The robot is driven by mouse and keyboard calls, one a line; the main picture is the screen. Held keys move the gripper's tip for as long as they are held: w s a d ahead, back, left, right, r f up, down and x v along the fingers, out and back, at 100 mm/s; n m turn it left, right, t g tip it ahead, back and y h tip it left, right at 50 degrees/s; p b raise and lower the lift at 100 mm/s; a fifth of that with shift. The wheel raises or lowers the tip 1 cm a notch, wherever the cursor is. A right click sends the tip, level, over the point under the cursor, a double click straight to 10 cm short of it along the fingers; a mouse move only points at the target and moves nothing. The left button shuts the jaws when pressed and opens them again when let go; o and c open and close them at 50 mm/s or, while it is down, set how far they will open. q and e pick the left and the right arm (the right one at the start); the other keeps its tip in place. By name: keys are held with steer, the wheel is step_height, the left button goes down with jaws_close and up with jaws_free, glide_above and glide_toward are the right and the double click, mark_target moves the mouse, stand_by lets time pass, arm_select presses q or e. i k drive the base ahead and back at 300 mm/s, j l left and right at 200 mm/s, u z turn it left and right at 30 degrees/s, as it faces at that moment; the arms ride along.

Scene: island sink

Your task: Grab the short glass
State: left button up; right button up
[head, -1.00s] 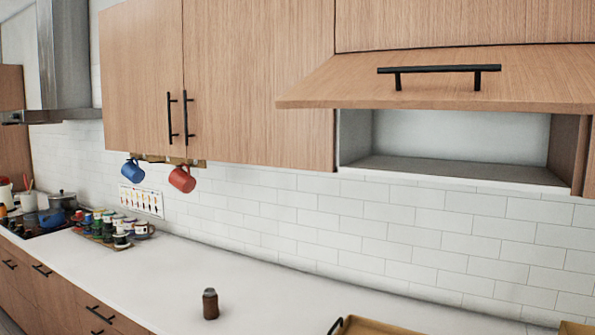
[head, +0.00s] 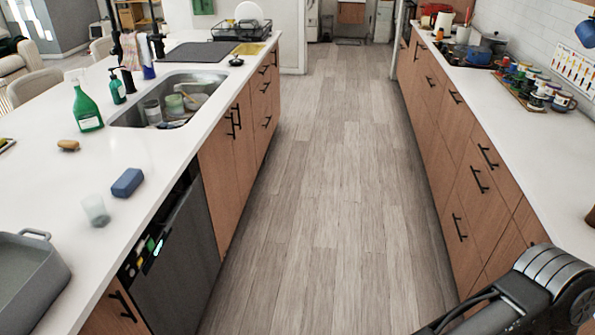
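A short, clear, frosted-looking glass (head: 96,211) stands on the white island counter at the left, near the counter's front edge. It is small and a little blurred in the head view. A link of my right arm shows at the bottom right, over the floor and the right-hand drawers, but its gripper is out of the picture. My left gripper is also out of view.
Near the glass are a blue sponge (head: 127,182), a grey roasting pan (head: 28,280) and a green spray bottle (head: 86,107). Behind them is a sink (head: 130,115) holding dishes. The wooden floor aisle (head: 320,200) is clear.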

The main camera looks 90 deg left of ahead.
mark_target(94, 206)
steer(key=u, duration=4.2)
steer(key=i+l, duration=0.15)
steer(key=l, duration=0.25)
steer(key=i+l, duration=0.15)
steer(key=l, duration=0.25)
steer(key=i+l, duration=0.1)
steer(key=l, duration=0.3)
steer(key=i+l+u, duration=0.1)
steer(key=l, duration=0.3)
steer(key=i+l, duration=0.2)
steer(key=l, duration=0.2)
steer(key=i+l, duration=0.1)
steer(key=l, duration=0.3)
